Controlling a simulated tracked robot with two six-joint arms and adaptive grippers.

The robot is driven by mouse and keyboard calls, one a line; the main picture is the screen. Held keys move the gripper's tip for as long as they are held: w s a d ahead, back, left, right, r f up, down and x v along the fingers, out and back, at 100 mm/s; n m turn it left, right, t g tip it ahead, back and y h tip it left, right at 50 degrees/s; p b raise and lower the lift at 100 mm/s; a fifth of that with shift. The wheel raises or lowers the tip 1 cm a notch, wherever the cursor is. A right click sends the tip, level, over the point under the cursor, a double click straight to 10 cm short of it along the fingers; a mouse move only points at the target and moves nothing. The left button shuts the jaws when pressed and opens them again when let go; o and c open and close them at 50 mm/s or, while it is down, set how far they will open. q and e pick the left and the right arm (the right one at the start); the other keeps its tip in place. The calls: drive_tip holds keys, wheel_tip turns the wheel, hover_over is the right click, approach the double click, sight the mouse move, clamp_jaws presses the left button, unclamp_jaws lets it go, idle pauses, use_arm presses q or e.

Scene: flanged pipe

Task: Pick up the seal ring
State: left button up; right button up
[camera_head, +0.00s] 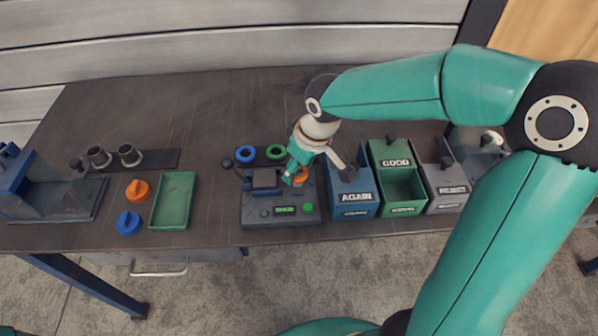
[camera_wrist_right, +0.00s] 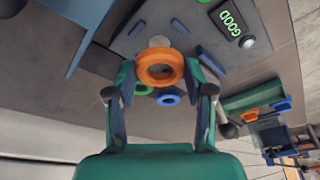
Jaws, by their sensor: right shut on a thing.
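An orange seal ring (camera_head: 302,176) is at the tips of my right gripper (camera_head: 296,171), just over the right part of the dark test fixture (camera_head: 251,213). In the right wrist view the orange ring (camera_wrist_right: 160,54) sits between the two fingers, and my right gripper (camera_wrist_right: 159,70) is shut on it. A blue ring (camera_head: 245,154) and a green ring (camera_head: 275,152) lie behind the fixture. They also show in the right wrist view, blue (camera_wrist_right: 168,99) and green (camera_wrist_right: 142,90). My left gripper is not in view.
Right of the fixture stand a blue AGAIN bin (camera_head: 354,211), a green GOOD bin (camera_head: 404,210) and a grey bin (camera_head: 447,203). Left are a green tray (camera_head: 174,202), orange (camera_head: 138,189) and blue (camera_head: 128,223) caps, and pipe pieces (camera_head: 98,156). The table's back left is clear.

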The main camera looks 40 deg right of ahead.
sight(299, 171)
wheel_tip(299, 171, up, 20)
drive_tip(key=p, duration=0.4)
drive_tip(key=shift+f, duration=0.2)
